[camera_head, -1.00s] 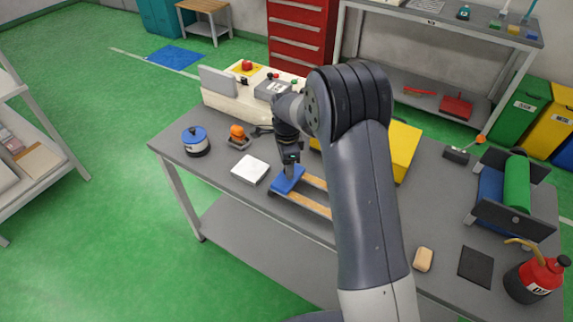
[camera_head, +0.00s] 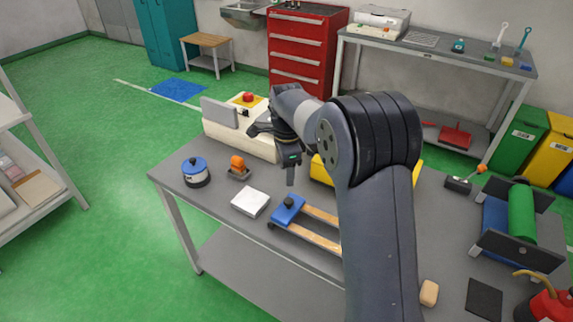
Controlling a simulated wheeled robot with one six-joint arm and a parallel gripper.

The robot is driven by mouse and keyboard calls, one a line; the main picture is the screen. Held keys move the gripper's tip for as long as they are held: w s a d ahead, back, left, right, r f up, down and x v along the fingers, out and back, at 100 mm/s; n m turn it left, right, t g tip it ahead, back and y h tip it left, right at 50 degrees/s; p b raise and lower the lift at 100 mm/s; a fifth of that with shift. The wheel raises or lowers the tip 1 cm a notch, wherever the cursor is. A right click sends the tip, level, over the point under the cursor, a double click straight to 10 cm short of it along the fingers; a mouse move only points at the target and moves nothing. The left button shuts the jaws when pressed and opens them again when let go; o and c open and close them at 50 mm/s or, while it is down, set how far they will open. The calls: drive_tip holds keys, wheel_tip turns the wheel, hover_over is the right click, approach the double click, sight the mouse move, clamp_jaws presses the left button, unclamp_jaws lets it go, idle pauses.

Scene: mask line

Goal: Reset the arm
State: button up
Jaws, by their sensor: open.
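My gripper (camera_head: 290,180) hangs from my arm above the grey workbench (camera_head: 222,235), pointing down. It is open and holds nothing that I can see. It is apart from the blue block with a black knob (camera_head: 285,212), which sits at the left end of two wooden rails (camera_head: 318,234) on the bench. My arm hides the right part of the rails and much of the yellow thing (camera_head: 321,172) behind.
A blue-lidded pot (camera_head: 196,174), an orange-topped piece (camera_head: 238,167) and a white block (camera_head: 250,202) stand left of the rails. A cream machine (camera_head: 228,139) is behind my gripper. A green roller (camera_head: 521,212) and a red can (camera_head: 545,306) are at the right.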

sight(293, 205)
drive_tip(key=f, duration=0.5)
drive_tip(key=f+p, duration=0.1)
drive_tip(key=f, duration=0.5)
drive_tip(key=shift+s+d, duration=0.1)
drive_tip(key=shift+d, duration=0.1)
drive_tip(key=shift+s+d, duration=0.45)
drive_tip(key=shift+d, duration=0.2)
drive_tip(key=shift+r, duration=0.1)
